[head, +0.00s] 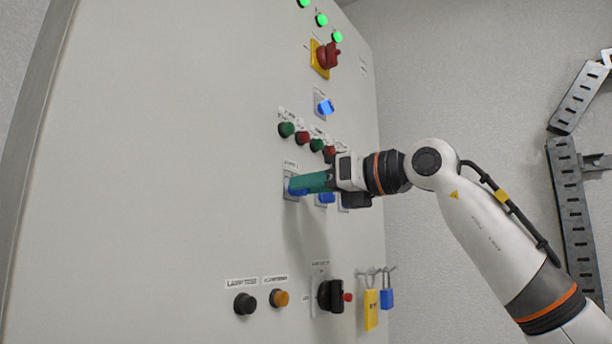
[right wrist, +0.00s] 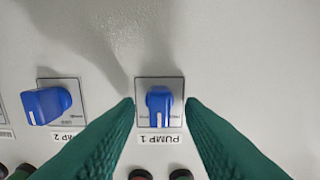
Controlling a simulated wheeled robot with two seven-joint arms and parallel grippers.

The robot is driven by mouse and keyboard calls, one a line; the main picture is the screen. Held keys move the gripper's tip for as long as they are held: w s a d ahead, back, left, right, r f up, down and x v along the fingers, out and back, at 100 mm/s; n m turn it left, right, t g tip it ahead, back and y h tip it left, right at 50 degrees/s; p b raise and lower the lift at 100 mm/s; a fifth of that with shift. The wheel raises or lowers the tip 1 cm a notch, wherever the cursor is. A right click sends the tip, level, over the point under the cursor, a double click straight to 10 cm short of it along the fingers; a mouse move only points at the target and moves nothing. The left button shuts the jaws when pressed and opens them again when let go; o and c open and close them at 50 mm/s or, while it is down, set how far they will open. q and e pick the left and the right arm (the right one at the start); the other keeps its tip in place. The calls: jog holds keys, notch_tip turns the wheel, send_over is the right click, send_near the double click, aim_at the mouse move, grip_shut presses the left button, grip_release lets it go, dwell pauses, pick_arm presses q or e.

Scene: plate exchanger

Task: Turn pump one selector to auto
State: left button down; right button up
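The pump one selector is a blue knob (right wrist: 159,105) on a square plate above an upside-down "PUMP 1" label in the right wrist view. Its white mark points toward the label. My right gripper (right wrist: 160,102) has its two green fingers apart, one on each side of the knob, with gaps visible to both sides. In the head view the right gripper (head: 296,184) reaches in from the right to the panel and partly covers the blue knob. My left gripper is not in view.
The pump 2 selector (right wrist: 46,104) is a blue knob beside pump 1, turned differently. Green and red buttons (head: 301,136) sit above the selectors. Below are a black button (head: 245,303), an orange button (head: 281,298), a black rotary switch (head: 330,296) and hanging padlocks (head: 371,308).

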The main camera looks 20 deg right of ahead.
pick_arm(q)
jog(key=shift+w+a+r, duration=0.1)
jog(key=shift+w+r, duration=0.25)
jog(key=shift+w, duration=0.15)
pick_arm(e)
jog(key=shift+w+a+r, duration=0.1)
jog(key=shift+w+a, duration=0.05)
jog(key=shift+w, duration=0.15)
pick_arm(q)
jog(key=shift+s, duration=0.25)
pick_arm(e)
jog(key=shift+w+a, duration=0.1)
grip_shut()
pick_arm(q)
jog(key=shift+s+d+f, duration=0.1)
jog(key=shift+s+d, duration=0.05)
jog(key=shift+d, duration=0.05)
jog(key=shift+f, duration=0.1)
pick_arm(e)
jog(key=shift+m, duration=0.3)
pick_arm(q)
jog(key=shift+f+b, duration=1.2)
jog(key=shift+b, duration=0.05)
pick_arm(e)
jog(key=shift+m, duration=4.2)
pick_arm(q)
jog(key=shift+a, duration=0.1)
